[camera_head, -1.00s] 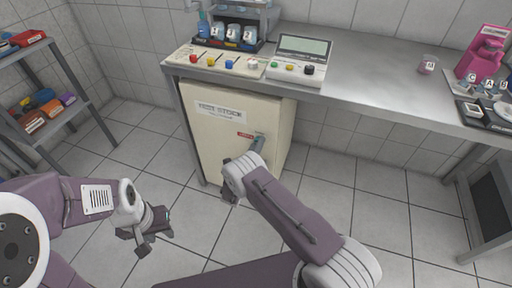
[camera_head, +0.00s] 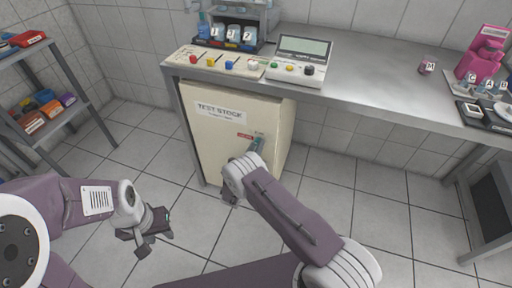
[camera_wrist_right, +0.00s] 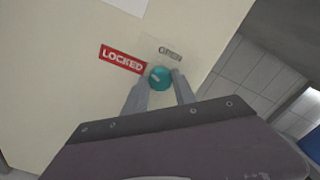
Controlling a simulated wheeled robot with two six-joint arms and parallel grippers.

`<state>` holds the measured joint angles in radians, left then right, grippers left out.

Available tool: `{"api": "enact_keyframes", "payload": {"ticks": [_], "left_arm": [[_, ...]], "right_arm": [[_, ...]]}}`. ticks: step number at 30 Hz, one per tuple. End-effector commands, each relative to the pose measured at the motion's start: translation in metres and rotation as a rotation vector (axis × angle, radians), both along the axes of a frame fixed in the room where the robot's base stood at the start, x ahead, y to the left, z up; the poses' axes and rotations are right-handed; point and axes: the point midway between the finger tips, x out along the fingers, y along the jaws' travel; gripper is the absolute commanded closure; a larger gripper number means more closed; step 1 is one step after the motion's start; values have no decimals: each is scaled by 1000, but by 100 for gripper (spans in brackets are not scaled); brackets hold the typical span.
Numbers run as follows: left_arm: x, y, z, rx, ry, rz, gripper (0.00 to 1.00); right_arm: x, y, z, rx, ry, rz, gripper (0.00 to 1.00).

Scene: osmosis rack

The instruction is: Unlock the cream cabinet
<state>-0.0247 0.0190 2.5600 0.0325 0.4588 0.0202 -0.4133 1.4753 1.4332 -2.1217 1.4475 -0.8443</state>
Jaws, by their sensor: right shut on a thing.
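The cream cabinet (camera_head: 213,140) stands under the steel bench, with a "TEST STOCK" label on its front. In the right wrist view, a round teal knob (camera_wrist_right: 160,77) sits on the cabinet front (camera_wrist_right: 62,70). A red "LOCKED" label (camera_wrist_right: 123,59) is to its left and a grey "OPEN" label (camera_wrist_right: 170,54) is just above it. The light mark on the knob points toward the LOCKED side. My right gripper (camera_wrist_right: 162,84) is shut on the knob, one finger on each side. My left gripper (camera_head: 150,228) hangs over the floor, away from the cabinet, its fingers appearing apart.
The steel bench (camera_head: 375,80) above the cabinet carries a panel with coloured knobs (camera_head: 215,64), a white instrument (camera_head: 299,60) and a pink device (camera_head: 484,58). A shelf with coloured items (camera_head: 48,115) stands at the left. The floor between is clear.

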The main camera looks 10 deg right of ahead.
Motion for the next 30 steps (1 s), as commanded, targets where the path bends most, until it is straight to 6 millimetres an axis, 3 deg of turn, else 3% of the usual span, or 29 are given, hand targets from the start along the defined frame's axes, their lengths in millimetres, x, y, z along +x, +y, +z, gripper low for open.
{"api": "enact_keyframes", "payload": {"ticks": [30], "left_arm": [[0,0,-5,0,0,0,64]], "right_arm": [[-1,-1,-1,784,-527,0,100]]}}
